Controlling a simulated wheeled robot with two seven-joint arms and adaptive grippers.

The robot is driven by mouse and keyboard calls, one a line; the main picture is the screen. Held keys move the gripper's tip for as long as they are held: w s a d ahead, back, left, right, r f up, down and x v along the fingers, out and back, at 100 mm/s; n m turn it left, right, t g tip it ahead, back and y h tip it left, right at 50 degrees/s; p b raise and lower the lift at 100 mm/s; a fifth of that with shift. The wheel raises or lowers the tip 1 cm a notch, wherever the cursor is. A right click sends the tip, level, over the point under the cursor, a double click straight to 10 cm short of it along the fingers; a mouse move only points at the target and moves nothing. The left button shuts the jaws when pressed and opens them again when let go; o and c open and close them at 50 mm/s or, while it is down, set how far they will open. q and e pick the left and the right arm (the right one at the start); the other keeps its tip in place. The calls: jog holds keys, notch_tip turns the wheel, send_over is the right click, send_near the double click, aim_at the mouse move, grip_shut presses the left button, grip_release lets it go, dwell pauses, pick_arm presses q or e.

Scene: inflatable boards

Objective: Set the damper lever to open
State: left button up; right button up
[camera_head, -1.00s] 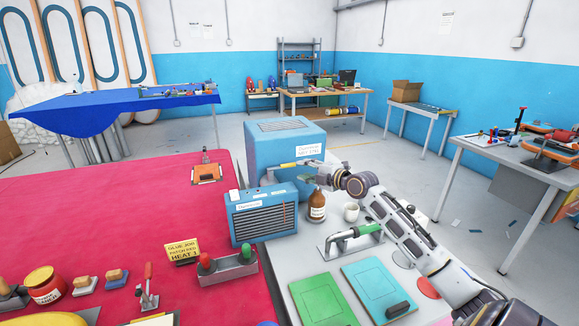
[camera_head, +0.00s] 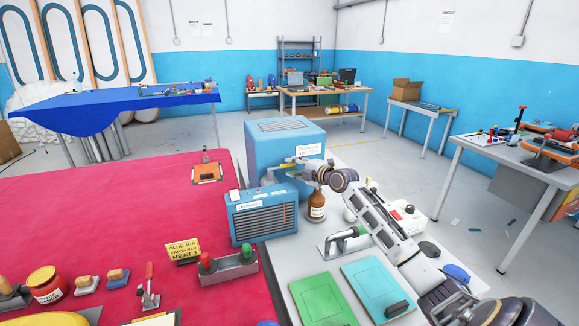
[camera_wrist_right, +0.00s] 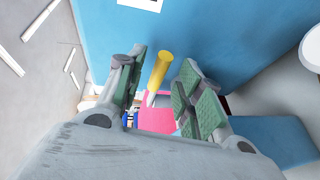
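The damper lever (camera_wrist_right: 160,68), with a yellow handle, stands out against a blue surface in the right wrist view. My right gripper (camera_wrist_right: 162,78) is open, with one green-padded finger on each side of the lever. I see gaps on both sides and no clear contact. In the head view, my right gripper (camera_head: 287,170) is at the front of the large blue box (camera_head: 268,147), below its white label (camera_head: 308,151). The gripper largely covers the lever there, and the lever's exact setting cannot be read. My left gripper is not in view.
A smaller blue vented unit (camera_head: 240,228) stands in front of the large box. A brown bottle (camera_head: 317,206) stands close under my right wrist.

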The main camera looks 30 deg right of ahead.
aim_at(289, 165)
jog(key=shift+x, duration=1.55)
jog(key=shift+c, duration=0.4)
grip_shut()
